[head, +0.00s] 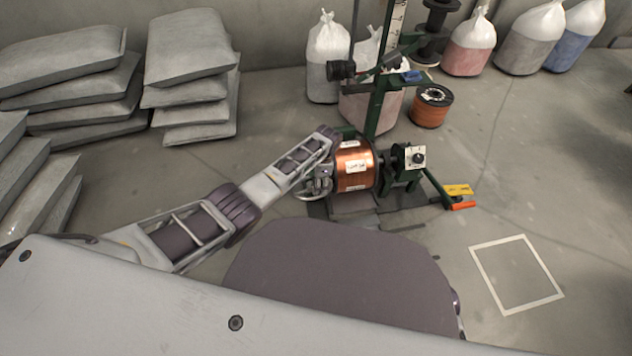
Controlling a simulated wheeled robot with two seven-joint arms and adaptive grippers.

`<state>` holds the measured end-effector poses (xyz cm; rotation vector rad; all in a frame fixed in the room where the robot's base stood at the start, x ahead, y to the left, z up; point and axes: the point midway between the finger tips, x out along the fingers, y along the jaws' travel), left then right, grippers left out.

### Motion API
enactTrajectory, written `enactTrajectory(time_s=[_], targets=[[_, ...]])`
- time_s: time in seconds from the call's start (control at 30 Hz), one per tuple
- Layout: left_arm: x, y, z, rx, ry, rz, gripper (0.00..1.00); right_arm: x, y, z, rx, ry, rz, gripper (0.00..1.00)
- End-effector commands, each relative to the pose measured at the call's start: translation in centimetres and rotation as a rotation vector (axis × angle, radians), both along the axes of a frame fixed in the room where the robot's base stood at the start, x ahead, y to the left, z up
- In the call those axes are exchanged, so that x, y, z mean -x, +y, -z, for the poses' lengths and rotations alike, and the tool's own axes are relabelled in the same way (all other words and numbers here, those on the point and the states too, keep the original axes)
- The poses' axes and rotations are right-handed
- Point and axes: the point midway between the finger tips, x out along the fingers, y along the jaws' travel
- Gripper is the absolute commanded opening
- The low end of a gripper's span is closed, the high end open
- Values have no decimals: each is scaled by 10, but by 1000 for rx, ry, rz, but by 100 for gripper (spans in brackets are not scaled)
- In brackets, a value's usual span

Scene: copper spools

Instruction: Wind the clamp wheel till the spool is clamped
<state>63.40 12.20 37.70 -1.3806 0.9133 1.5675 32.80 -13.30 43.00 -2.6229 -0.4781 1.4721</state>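A copper-wound spool (355,172) with white labels sits in a green stand (375,110), its axis roughly level. My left arm reaches in from the left, and my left gripper (320,183) is at the spool's left end. A pale curved rim (312,196), perhaps part of the clamp wheel, shows just below the gripper. The gripper and arm hide most of that end, so I cannot tell whether the fingers are closed or touch the rim. At the spool's right end is a dark hub next to a box with a dial (409,156). My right gripper is out of view.
A lever with an orange grip (463,205) and a yellow tag (458,189) juts out right of the stand. Another copper spool (431,106) and tied sacks (470,45) stand behind. Grey bags (190,75) are stacked left. A white floor square (516,274) is empty.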

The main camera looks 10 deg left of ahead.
Motion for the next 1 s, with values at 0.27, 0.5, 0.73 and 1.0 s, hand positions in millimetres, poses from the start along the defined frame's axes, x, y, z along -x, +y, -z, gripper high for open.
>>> enactTrajectory(time_s=[0.27,0.5,0.73,1.0], targets=[[-2,-16,10,10,5,-1,26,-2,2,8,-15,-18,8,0],[-8,-30,17,10,4,-1,26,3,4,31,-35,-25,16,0],[-11,-38,24,9,8,-2,24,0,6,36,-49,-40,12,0],[-13,-36,24,0,7,-4,15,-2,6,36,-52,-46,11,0]])
